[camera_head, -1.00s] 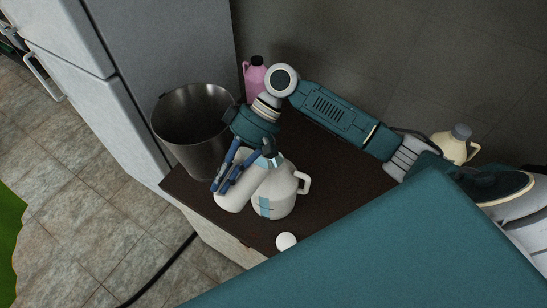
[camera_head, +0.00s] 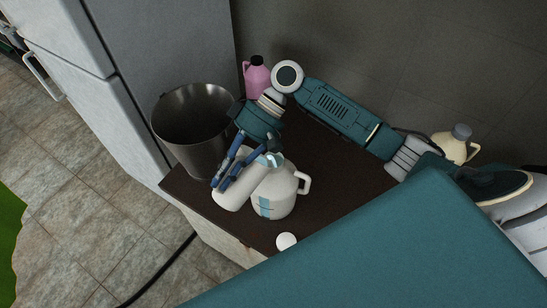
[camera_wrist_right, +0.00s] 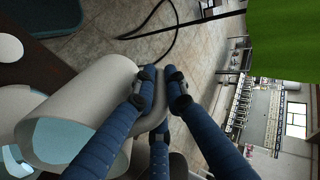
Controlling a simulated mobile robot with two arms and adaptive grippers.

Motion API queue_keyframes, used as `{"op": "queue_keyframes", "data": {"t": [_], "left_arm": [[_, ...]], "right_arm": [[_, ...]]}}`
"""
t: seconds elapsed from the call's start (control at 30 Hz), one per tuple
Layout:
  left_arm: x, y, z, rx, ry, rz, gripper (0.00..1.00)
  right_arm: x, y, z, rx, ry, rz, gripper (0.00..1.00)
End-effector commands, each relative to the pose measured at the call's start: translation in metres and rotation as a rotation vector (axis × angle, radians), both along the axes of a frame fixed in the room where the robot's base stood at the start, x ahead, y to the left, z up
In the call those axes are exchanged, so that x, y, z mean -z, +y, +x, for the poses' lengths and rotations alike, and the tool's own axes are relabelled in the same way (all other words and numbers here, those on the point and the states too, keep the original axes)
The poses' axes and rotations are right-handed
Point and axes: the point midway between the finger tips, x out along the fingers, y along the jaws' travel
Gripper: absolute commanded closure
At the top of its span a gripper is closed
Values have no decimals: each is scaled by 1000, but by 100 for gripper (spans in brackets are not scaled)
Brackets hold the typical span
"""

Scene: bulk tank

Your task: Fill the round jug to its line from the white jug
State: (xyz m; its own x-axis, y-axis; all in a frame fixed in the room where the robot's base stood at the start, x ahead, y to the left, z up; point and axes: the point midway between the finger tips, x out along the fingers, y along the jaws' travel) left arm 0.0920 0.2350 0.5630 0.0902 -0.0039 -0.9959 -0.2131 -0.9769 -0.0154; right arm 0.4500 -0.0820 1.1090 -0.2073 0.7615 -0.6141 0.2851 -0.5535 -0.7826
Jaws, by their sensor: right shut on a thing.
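The round jug (camera_head: 278,198) is white with a handle on its right and a pale blue strip on its side; it stands on the dark tabletop. My right gripper (camera_head: 222,183) is shut on the white jug (camera_head: 229,198), which is tilted, its upper end leaning toward the top of the round jug. A pale blue patch shows at the round jug's top; I cannot tell whether it is liquid or an opening. In the right wrist view my blue fingers (camera_wrist_right: 163,80) clasp the white jug's handle beside its body (camera_wrist_right: 97,95). My left gripper is not in view.
A steel bucket (camera_head: 192,135) stands left of the jugs. A pink jug (camera_head: 257,80) is behind and a cream jug (camera_head: 452,146) is at the right. A white disc (camera_head: 286,242) lies near the table's front edge. The tabletop (camera_head: 345,190) right of the round jug is clear.

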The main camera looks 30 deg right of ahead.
Motion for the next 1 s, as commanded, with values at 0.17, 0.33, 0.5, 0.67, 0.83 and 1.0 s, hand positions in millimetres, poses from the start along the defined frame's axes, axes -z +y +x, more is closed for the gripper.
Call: {"op": "queue_keyframes", "data": {"t": [0.17, 0.33, 0.5, 0.67, 0.83, 1.0], "left_arm": [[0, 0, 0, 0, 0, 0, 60], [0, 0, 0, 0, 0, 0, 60], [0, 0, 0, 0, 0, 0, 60], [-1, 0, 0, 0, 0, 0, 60], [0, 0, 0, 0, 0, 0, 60], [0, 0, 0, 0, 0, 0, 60]], "right_arm": [[-3, -1, 1, 1, 2, 12, 100], [-4, -1, 1, 1, 6, 22, 100], [-6, -2, 1, 2, 9, 33, 100], [-8, -3, 1, 2, 12, 43, 100], [-8, -4, 2, 3, 17, 50, 100], [-10, -4, 2, 2, 20, 61, 100]]}}
